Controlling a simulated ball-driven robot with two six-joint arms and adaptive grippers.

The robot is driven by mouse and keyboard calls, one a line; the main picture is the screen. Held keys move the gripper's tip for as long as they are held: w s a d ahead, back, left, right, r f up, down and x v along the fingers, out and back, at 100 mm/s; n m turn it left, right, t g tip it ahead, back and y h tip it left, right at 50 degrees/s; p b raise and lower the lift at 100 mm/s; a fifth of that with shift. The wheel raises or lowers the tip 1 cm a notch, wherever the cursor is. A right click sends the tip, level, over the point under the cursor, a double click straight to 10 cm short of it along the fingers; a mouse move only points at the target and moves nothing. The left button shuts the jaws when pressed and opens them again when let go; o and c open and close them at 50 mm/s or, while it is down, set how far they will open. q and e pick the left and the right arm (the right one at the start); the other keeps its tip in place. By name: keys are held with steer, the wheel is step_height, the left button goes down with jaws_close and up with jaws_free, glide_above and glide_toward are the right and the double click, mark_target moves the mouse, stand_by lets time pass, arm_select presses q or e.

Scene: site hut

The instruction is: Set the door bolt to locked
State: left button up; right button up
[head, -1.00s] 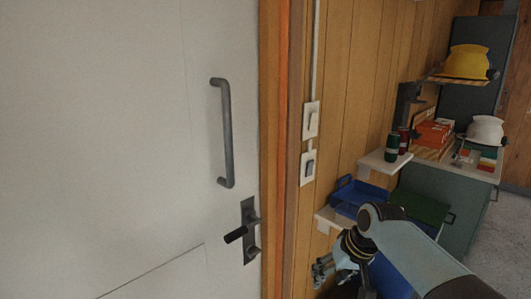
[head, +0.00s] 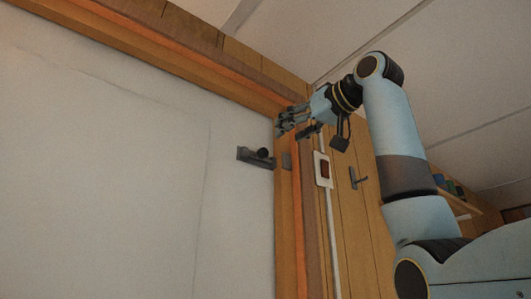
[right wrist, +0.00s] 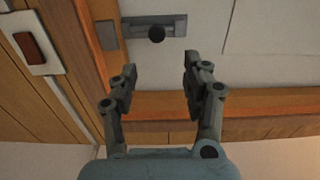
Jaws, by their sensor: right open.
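The door bolt (head: 250,156) is a grey metal plate with a dark round knob (head: 263,152), mounted high on the white door at its right edge. A grey keeper plate (head: 286,160) sits beside it on the wooden frame. The bolt also shows in the right wrist view (right wrist: 172,23), with the knob (right wrist: 157,34) near its middle and the keeper (right wrist: 106,35) to the left. Whether the rod enters the keeper is too small to tell. My right gripper (head: 281,123) is open and empty, just above the bolt and apart from it. The knob appears beyond the gap between its fingers (right wrist: 160,68).
The wooden door frame (head: 283,220) runs beside the bolt, and its top beam (head: 150,45) slopes above. A red-and-white switch (head: 323,169) and a wall hook (head: 357,178) are on the panelled wall at right. The door face at left is clear.

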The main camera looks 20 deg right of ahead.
mark_target(265, 150)
steer(key=p+x, duration=0.4)
steer(key=x, duration=0.5)
steer(key=shift+w, duration=0.2)
steer(key=shift+w+f+p, duration=0.15)
steer(key=shift+w+p, duration=0.25)
steer(key=shift+w, duration=0.25)
jaws_close()
